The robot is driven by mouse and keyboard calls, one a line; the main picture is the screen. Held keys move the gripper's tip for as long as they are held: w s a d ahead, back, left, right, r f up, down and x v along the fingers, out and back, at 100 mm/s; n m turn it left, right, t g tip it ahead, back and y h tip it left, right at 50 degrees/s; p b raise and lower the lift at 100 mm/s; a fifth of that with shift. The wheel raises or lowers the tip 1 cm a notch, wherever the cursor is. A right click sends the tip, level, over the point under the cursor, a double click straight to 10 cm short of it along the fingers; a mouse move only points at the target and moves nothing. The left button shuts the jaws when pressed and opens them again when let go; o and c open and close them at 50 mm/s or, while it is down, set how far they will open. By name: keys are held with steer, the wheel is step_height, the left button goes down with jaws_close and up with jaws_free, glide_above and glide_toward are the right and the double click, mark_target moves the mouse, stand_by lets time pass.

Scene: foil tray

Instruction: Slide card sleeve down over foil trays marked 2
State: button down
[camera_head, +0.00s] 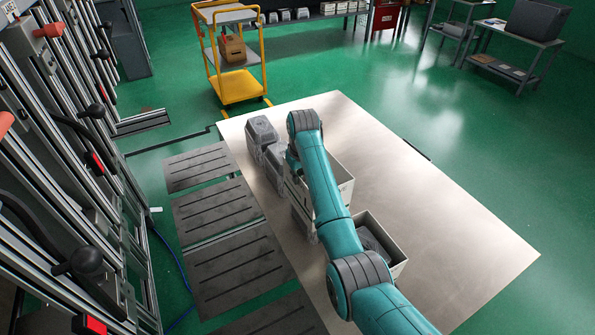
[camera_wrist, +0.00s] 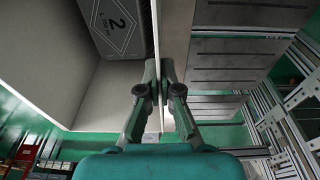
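In the wrist view, my gripper (camera_wrist: 159,66) has its fingertips close together on either side of a thin pale wall (camera_wrist: 156,35), which looks like the card sleeve's edge; it appears shut on it. A grey foil tray block (camera_wrist: 118,28) with a diamond label marked 2 lies just left of this wall, at the top. In the head view, a pale open box (camera_head: 346,181) shows partly behind my arm. Grey foil tray stacks (camera_head: 262,133) stand at the left edge of the table. My arm hides the gripper and the contact there.
A second pale box (camera_head: 399,257) with a dark grey thing inside stands right of my arm. Dark slotted panels (camera_head: 215,208) lie along the table's left side. The metal table (camera_head: 440,215) is clear on the right. A yellow trolley (camera_head: 240,87) stands behind.

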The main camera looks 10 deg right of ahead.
glide_above(298, 211)
steer(key=shift+w+f, duration=0.15)
steer(key=shift+f, duration=2.65)
steer(key=shift+w+f, duration=0.15)
steer(key=shift+f, duration=2.85)
steer(key=c, duration=1.2)
jaws_free()
steer(key=shift+c, duration=0.2)
steer(key=shift+r, duration=0.1)
steer(key=r, duration=0.4)
steer(key=s+r, duration=0.1)
steer(key=r, duration=0.6)
steer(key=shift+s+d+r, duration=0.15)
steer(key=shift+s+r, duration=0.15)
steer(key=shift+s, duration=0.05)
